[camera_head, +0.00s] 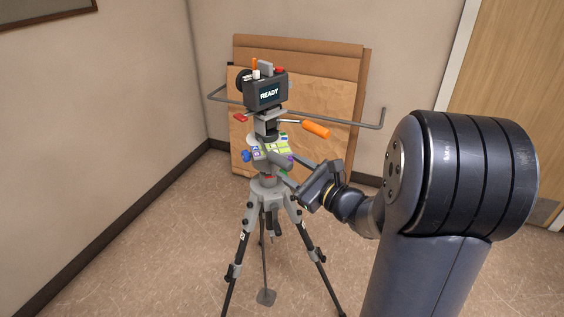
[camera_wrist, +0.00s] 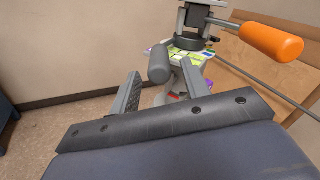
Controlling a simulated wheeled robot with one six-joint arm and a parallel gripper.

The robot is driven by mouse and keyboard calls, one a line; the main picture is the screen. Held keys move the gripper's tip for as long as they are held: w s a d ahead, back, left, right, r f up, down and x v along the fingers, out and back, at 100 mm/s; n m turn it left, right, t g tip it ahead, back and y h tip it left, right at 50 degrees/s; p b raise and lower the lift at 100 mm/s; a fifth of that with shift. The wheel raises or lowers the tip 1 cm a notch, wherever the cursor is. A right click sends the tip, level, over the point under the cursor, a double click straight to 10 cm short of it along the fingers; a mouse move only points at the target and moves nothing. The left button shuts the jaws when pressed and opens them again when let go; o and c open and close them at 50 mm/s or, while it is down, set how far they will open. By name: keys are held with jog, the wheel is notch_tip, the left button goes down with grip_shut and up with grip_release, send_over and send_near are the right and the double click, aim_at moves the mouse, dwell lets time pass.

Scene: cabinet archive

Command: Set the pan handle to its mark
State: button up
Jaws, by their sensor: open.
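A camera (camera_head: 266,88) with a "READY" screen stands on a tripod head. A handle with an orange grip (camera_head: 316,130) sticks out to the right; its grip also shows at the top right of the wrist view (camera_wrist: 270,42). A grey rounded lever (camera_head: 281,160) points out below the head, over a plate with coloured labels (camera_head: 275,149). Which of the labels is the mark cannot be told. My gripper (camera_head: 291,172) is open beside the tripod's upper part. In the wrist view the grey lever (camera_wrist: 158,64) appears between the fingertips; contact cannot be told.
The tripod legs (camera_head: 240,245) spread over the floor. A grey bent rail (camera_head: 370,124) runs behind the tripod, in front of brown boards (camera_head: 300,50) leaning on the wall. A wooden door (camera_head: 510,70) is at the right. Floor at the left is clear.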

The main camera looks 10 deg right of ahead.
jog(key=shift+x, duration=2.05)
grip_shut()
